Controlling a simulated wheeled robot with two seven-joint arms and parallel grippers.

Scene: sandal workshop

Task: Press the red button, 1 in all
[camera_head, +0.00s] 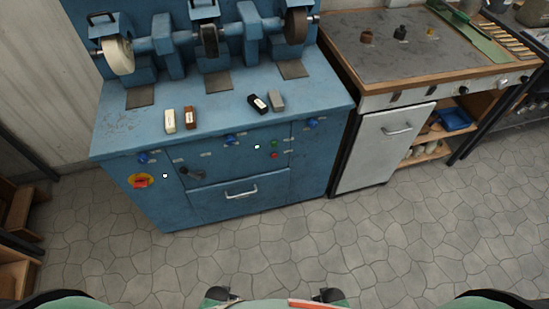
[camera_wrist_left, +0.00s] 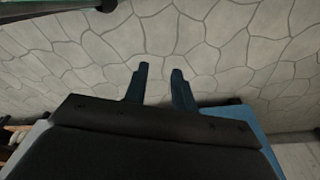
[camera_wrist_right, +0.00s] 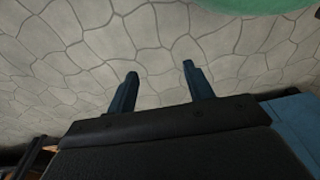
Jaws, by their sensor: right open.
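A small red button (camera_head: 274,156) sits on the front panel of the blue grinding machine (camera_head: 230,186), right of its middle. A small green button (camera_head: 274,143) is just above it. A larger red knob on a yellow disc (camera_head: 141,181) is at the left of the same panel. My left gripper (camera_wrist_left: 159,75) is open and empty over the stone floor in the left wrist view. My right gripper (camera_wrist_right: 160,75) is open and empty over the floor in the right wrist view.
Blue knobs (camera_head: 229,140) and a drawer handle (camera_head: 240,193) stick out from the machine's front. Small blocks (camera_head: 170,120) lie on its top, below the grinding wheels (camera_head: 118,56). A workbench (camera_head: 385,105) stands to the right. The stone floor (camera_head: 270,250) before the machine is clear.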

